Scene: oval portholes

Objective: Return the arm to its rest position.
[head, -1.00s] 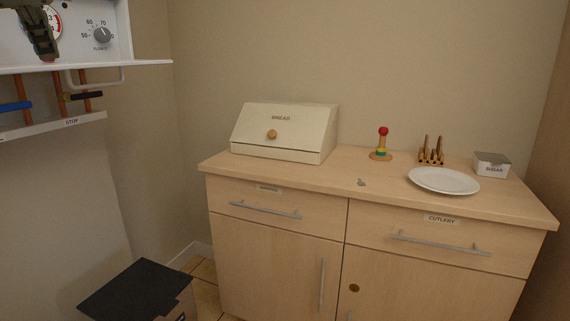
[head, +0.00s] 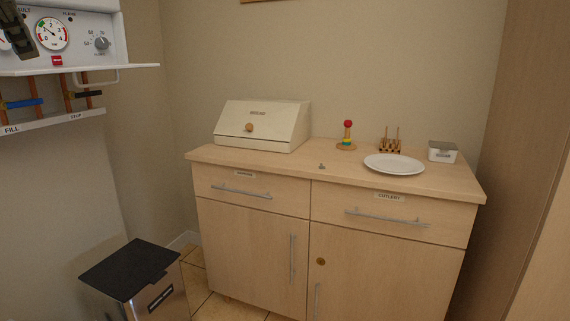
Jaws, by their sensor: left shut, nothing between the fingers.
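My left gripper (head: 24,52) shows at the top left corner as a dark, narrow shape pointing down. It is shut and empty, in front of the left part of the white boiler panel (head: 85,28). Its arm is mostly outside the picture. The round gauge (head: 52,33) and the grey knob (head: 102,43) on the panel are to the right of the gripper. My right gripper is not in view.
Pipes with a blue lever (head: 24,103) and a black lever (head: 88,93) are below the panel. A black-lidded bin (head: 130,268) stands on the floor. The wooden cabinet (head: 250,225) carries a closed bread box (head: 262,124), white plate (head: 394,164) and sugar box (head: 442,153).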

